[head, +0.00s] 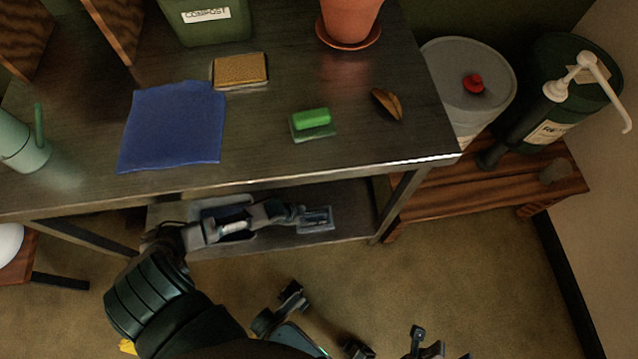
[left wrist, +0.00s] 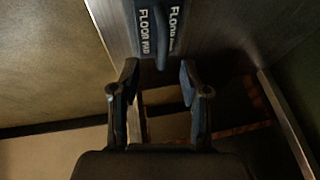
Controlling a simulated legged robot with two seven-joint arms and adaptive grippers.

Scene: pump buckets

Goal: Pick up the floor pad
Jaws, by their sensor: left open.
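The floor pad (left wrist: 147,33) is a dark blue-grey piece with white FLOOR PAD lettering on both sides of a raised middle grip. In the left wrist view it is at the top centre, straight ahead of my left gripper (left wrist: 158,72). The gripper's two fingers are apart, one on either side of the grip's near end, with nothing clamped between them. In the head view my left arm reaches under the table to the lower shelf. A small labelled grey-blue piece (head: 317,220), apparently the floor pad, lies at my left gripper (head: 292,213).
The tabletop (head: 260,130) and its front edge overhang the lower shelf (head: 350,205). On top are a blue cloth (head: 173,125), a tan sponge (head: 240,70), a green brush (head: 312,120) and a plant pot (head: 348,18). Pump buckets (head: 575,95) stand at right.

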